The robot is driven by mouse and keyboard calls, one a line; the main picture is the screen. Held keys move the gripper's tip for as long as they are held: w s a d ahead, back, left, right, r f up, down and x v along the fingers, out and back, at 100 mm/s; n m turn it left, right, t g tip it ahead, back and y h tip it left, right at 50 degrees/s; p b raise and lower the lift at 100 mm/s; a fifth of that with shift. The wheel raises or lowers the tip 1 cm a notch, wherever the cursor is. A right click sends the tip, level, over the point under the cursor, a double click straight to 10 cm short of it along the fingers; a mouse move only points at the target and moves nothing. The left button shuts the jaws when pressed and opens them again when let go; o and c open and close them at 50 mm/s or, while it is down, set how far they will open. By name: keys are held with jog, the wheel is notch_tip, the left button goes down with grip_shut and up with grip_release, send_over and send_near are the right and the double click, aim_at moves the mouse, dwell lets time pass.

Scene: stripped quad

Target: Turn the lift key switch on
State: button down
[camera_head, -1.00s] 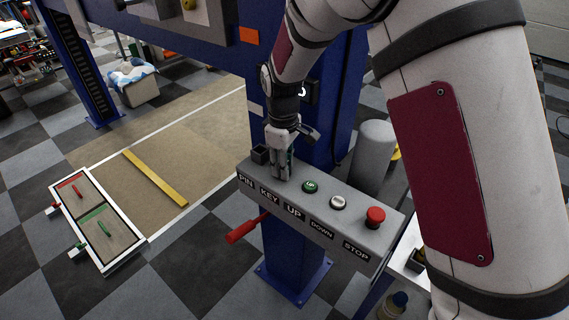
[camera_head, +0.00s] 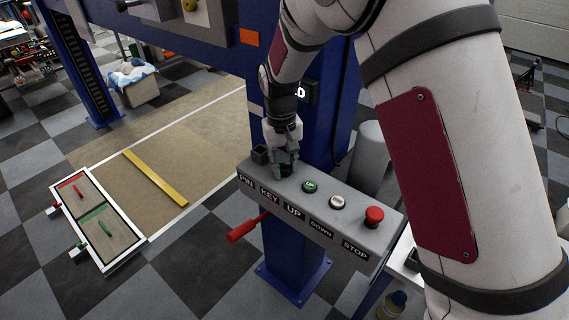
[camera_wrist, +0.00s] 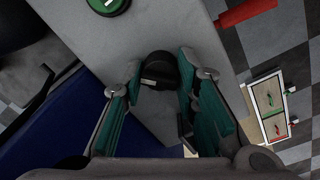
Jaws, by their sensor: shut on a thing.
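The grey control box (camera_head: 322,198) stands on a blue lift post, with labels PIN, KEY, UP, DOWN and STOP along its front. The lift key switch is a round black knob (camera_wrist: 160,68) with a pale mark on top, above the KEY label. My gripper (camera_head: 285,166) points down at it from above and hides most of it in the head view. In the wrist view my gripper (camera_wrist: 161,76) has its green-padded fingers on both sides of the knob, shut on it.
The green UP button (camera_head: 310,187), white DOWN button (camera_head: 337,202) and red STOP button (camera_head: 374,215) sit to the right on the box. A small black square socket (camera_head: 260,154) is close to the left. A red handle (camera_head: 243,230) sticks out below the front.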

aim_at(282, 164)
jog(key=shift+a+m, duration=0.1)
jog(key=shift+m, duration=1.4)
jog(key=c, duration=1.3)
grip_release()
jog(key=r, duration=1.2)
jog(key=shift+a, duration=0.25)
jog(key=shift+s, duration=0.1)
